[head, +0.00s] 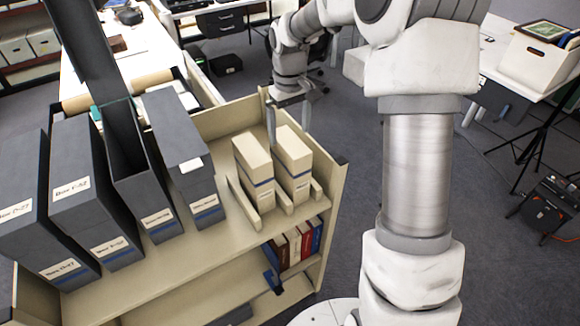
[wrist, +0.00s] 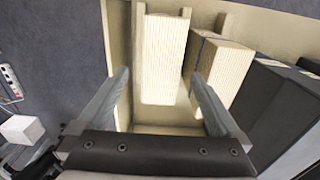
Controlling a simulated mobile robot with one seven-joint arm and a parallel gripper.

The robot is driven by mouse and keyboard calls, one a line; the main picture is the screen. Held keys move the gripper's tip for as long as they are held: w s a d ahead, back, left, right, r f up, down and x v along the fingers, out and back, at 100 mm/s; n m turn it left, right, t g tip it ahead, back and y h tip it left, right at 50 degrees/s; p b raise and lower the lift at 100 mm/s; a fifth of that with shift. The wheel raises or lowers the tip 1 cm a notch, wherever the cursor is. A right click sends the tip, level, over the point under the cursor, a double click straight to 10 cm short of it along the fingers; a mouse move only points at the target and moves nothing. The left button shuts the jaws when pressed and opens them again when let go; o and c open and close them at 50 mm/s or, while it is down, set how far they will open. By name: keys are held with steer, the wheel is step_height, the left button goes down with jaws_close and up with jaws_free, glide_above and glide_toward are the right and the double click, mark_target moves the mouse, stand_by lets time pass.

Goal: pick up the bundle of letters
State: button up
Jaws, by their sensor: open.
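Two cream blocks with fine ribbed, paper-like tops and blue bands stand upright on the cart's top shelf. Either could be the bundle of letters; I cannot tell them apart by label. The right block (head: 292,160) in the head view is the left block (wrist: 164,50) in the wrist view. The other block (head: 254,165) is beside it, a small gap apart, and also shows in the wrist view (wrist: 228,72). My gripper (head: 288,120) is open, at the far end of the right block. In the wrist view, the fingers (wrist: 158,78) lie either side of that block's near end, with nothing gripped.
Low cream dividers (head: 243,200) flank the blocks. Several tall grey archival boxes (head: 188,160) stand to the left on the same cart shelf (head: 205,255). The cart's raised end panel (head: 336,190) is close on the right. Books (head: 300,240) fill the shelf below.

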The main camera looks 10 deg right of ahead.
mark_target(290, 151)
steer(key=f, duration=0.7)
steer(key=shift+s+f, duration=0.15)
steer(key=shift+s, duration=0.1)
steer(key=shift+c, duration=0.2)
jaws_close()
